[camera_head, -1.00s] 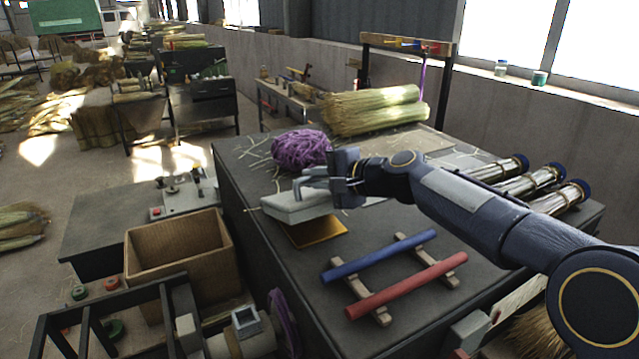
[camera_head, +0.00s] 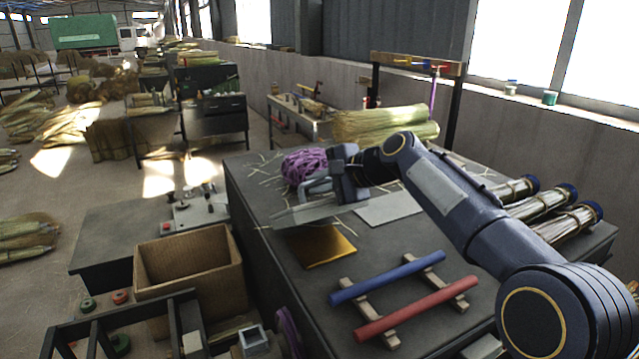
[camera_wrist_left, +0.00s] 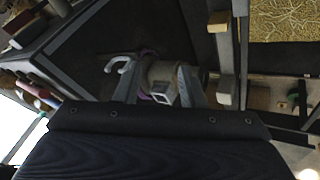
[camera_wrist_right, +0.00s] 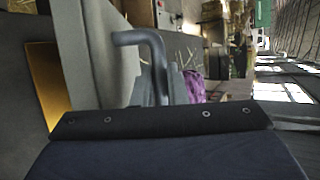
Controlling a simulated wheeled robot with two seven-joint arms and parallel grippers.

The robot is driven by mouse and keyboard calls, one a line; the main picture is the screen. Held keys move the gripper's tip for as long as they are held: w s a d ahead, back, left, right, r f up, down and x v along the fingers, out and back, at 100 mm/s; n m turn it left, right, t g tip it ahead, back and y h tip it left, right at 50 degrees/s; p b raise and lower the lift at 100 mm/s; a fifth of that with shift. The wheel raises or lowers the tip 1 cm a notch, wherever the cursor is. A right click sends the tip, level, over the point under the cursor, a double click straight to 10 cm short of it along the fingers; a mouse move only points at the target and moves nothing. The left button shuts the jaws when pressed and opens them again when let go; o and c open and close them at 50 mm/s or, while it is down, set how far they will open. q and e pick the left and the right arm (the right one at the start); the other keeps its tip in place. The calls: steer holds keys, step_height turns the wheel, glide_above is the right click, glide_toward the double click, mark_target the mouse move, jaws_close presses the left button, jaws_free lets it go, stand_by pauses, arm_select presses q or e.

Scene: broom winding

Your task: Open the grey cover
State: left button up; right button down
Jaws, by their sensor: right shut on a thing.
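The grey cover (camera_head: 300,214) shows nearly edge-on in the head view, above a gold plate (camera_head: 325,246) on the dark table. My right gripper (camera_head: 326,184) is shut on the cover's bent handle. In the right wrist view the handle (camera_wrist_right: 148,45) stands out from the cover's pale face (camera_wrist_right: 98,55), and the gold plate (camera_wrist_right: 46,85) shows beyond it. The gripper hides part of the cover. My left gripper (camera_wrist_left: 158,88) shows only in the left wrist view, its fingers apart, with machine parts beyond them.
A purple bundle of cord (camera_head: 302,165) lies just behind my right gripper. A blue rod (camera_head: 388,277) and a red rod (camera_head: 415,309) rest on wooden supports in front. A grey flat panel (camera_head: 389,208) lies to the right. A cardboard box (camera_head: 190,270) stands left of the table.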

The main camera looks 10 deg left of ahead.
mark_target(347, 208)
steer(key=c, duration=1.5)
jaws_free()
steer(key=shift+o, duration=0.2)
steer(key=shift+s+d+r, duration=0.2)
steer(key=shift+d+r, duration=0.05)
steer(key=shift+d, duration=0.15)
steer(key=b+v, duration=0.2)
steer(key=v, duration=0.4)
steer(key=shift+s+d+r, duration=0.15)
steer(key=shift+s+d, duration=0.1)
steer(key=shift+d, duration=0.05)
